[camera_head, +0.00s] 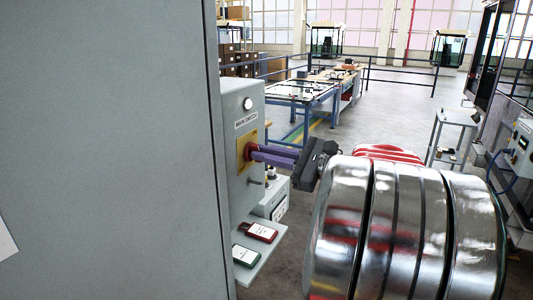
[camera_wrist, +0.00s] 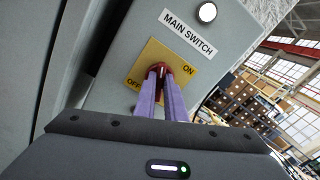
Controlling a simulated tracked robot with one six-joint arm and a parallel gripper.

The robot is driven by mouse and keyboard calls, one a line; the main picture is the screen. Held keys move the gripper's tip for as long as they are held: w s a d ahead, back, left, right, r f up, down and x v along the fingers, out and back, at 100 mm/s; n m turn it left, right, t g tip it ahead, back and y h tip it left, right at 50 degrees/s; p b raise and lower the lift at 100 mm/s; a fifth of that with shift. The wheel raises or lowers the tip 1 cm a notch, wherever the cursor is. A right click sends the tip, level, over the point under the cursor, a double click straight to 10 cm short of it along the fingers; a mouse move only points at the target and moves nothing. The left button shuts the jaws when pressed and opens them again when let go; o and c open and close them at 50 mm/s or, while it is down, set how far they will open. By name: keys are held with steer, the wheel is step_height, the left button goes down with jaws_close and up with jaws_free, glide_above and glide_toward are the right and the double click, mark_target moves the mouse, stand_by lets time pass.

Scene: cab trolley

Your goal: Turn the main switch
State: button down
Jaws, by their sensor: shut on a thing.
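The main switch is a red knob (camera_wrist: 160,69) on a yellow plate (camera_wrist: 150,58) marked ON and OFF, under a label reading MAIN SWITCH (camera_wrist: 188,32). In the head view the yellow plate (camera_head: 240,150) is on the side of a grey box, and the red knob (camera_head: 248,151) shows at the fingertips. My gripper (camera_head: 252,153) has purple fingers shut on the knob, one on each side. It also shows in the wrist view (camera_wrist: 160,76). The fingers hide part of the knob. The knob's pointer appears to stand between OFF and ON; its exact angle is hard to tell.
A round white lamp (camera_head: 248,104) sits above the label. A large grey cabinet (camera_head: 110,150) fills the left. A workbench (camera_head: 303,90) stands behind on open floor.

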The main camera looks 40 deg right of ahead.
steer(key=n, duration=1.2)
steer(key=shift+s+f+n, duration=0.1)
steer(key=shift+f+n, duration=0.2)
steer(key=shift+f, duration=0.1)
steer(key=shift+a+f, duration=0.1)
steer(key=c, duration=1.8)
jaws_free()
steer(key=v, duration=1.4)
steer(key=shift+a, duration=0.1)
